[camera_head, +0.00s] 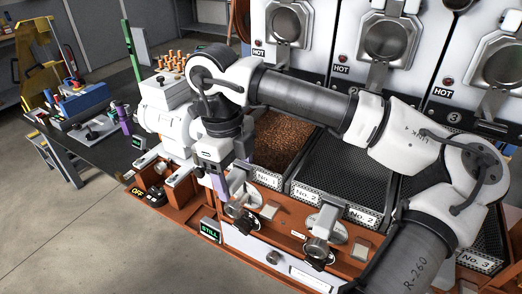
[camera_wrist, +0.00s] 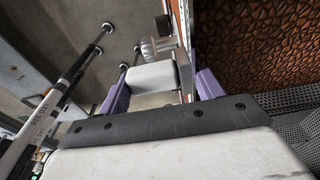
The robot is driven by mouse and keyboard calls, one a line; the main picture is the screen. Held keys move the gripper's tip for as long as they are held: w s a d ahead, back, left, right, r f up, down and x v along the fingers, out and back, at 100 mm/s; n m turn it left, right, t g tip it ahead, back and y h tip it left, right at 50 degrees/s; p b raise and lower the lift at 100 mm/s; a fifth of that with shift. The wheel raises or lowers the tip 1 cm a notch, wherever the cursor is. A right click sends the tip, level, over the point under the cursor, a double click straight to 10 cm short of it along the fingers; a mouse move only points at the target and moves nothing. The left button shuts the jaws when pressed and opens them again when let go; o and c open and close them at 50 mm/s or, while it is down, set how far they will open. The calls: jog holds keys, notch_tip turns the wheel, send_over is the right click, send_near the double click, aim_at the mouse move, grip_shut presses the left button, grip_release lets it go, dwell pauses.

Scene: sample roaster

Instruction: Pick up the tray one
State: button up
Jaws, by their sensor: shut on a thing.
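My gripper (camera_head: 229,188), with purple fingers, points down at the front left of the roaster bench. In the wrist view, the fingers (camera_wrist: 160,90) stand on either side of a pale rounded block (camera_wrist: 154,75) and are shut on it. The tray of brown beans (camera_head: 285,140) lies just right of my gripper and also fills the upper right of the wrist view (camera_wrist: 262,40). In the head view, my fingers hide the held block.
Empty mesh trays marked No. 2 (camera_head: 345,170) and No. 3 (camera_head: 478,262) lie to the right. Metal spouts (camera_head: 322,225) and pale blocks line the front ledge. Hot roaster doors (camera_head: 385,40) stand behind. A dark bench (camera_head: 95,140) is at left; floor is clear in front.

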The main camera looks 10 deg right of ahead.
jog(key=shift+r, duration=0.1)
jog(key=shift+s+a+r+b, duration=0.1)
jog(key=shift+r+b, duration=0.4)
jog(key=shift+b, duration=0.1)
notch_tip(320, 180, up, 6)
jog(key=shift+f+b, duration=0.25)
jog(key=shift+b, duration=0.4)
jog(key=s+a+b, duration=0.4)
jog(key=s+a, duration=0.7)
jog(key=s, duration=0.5)
jog(key=shift+a+r, duration=0.2)
jog(key=shift+a, duration=0.1)
jog(key=s+a+p, duration=0.4)
jog(key=s+a, duration=0.5)
jog(key=s, duration=0.4)
jog(key=shift+a+p, duration=0.2)
jog(key=shift+p, duration=0.15)
